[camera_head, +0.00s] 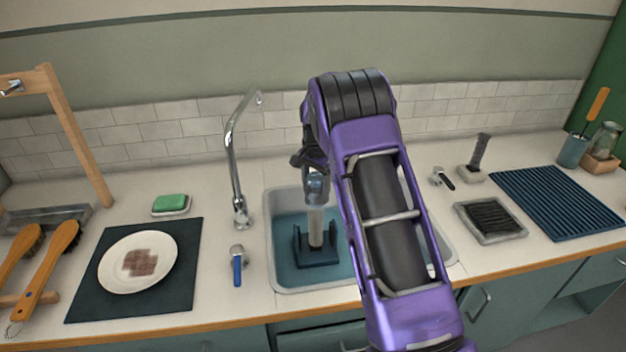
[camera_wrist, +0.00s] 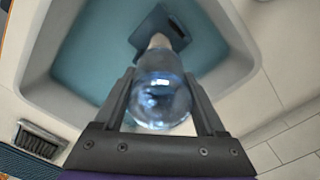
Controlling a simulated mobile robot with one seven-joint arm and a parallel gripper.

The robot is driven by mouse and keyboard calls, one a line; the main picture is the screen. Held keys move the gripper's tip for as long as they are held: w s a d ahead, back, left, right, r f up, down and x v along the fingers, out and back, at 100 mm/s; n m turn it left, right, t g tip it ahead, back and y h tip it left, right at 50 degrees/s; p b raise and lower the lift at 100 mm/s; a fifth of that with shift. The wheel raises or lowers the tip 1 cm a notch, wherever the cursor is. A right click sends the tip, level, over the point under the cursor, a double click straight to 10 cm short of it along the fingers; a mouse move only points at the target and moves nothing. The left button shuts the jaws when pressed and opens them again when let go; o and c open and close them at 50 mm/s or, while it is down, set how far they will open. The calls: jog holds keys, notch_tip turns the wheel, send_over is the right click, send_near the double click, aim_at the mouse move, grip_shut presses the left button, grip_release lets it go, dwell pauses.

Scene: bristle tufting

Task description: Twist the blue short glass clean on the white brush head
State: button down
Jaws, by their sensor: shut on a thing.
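My gripper (camera_head: 314,172) is shut on the blue short glass (camera_head: 317,188), above the sink (camera_head: 282,275). In the wrist view the clear bluish glass (camera_wrist: 162,98) sits between the two dark fingers of my gripper (camera_wrist: 162,82). The white brush head (camera_head: 316,222) stands upright on a dark base (camera_head: 318,262) in the sink, directly below the glass. In the wrist view the pale brush (camera_wrist: 159,41) meets the glass's far end. I cannot tell how far, if at all, the brush is inside the glass.
A faucet (camera_head: 233,160) rises left of the sink. A stained plate (camera_head: 112,277) lies on a dark mat (camera_head: 85,303) at left, near a green sponge (camera_head: 170,201) and wooden brushes (camera_head: 45,275). A dark brush (camera_head: 479,152), a tray (camera_head: 489,220) and a ribbed blue mat (camera_head: 560,203) lie right.

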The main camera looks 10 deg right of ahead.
aim_at(316, 213)
jog(key=shift+s+f, duration=0.1)
jog(key=shift+f, duration=0.75)
jog(key=shift+f+b, duration=2.25)
jog(key=shift+f, duration=1.95)
jog(key=c, duration=0.5)
grip_release()
jog(key=c, duration=0.9)
jog(key=shift+f+b, duration=0.3)
jog(key=shift+f, duration=0.15)
